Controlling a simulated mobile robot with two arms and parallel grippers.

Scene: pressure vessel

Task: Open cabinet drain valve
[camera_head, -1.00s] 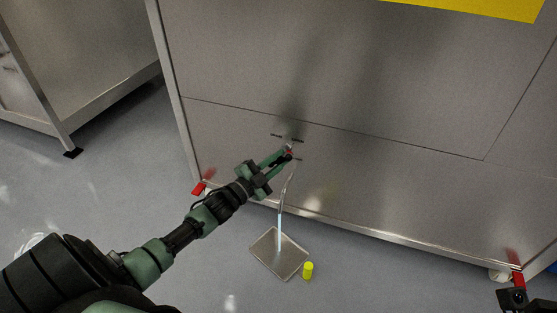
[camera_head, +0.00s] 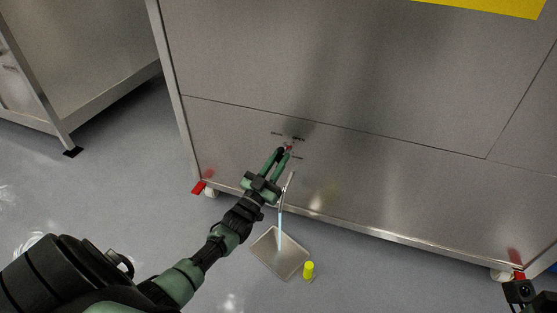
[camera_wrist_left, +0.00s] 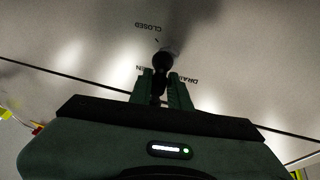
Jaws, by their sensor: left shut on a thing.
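In the left wrist view the fingers (camera_wrist_left: 166,86) straddle a dark lever below a round black hub (camera_wrist_left: 163,62). The label CLOSED (camera_wrist_left: 148,28) is above the hub; parts of OPEN and DRAIN show beside the fingers. A thin spout (camera_head: 288,184) leads down to a pale bluish stream. A black part of my right arm (camera_head: 518,293) shows at the bottom right; its jaw state is unclear.
A shallow metal tray (camera_head: 297,262) lies on the floor under the stream. A yellow cylinder (camera_head: 308,270) stands at its right edge. Casters with red levers (camera_head: 198,188) are at the cabinet's lower corners. Another steel cabinet (camera_head: 100,60) stands at the left; grey floor is open between.

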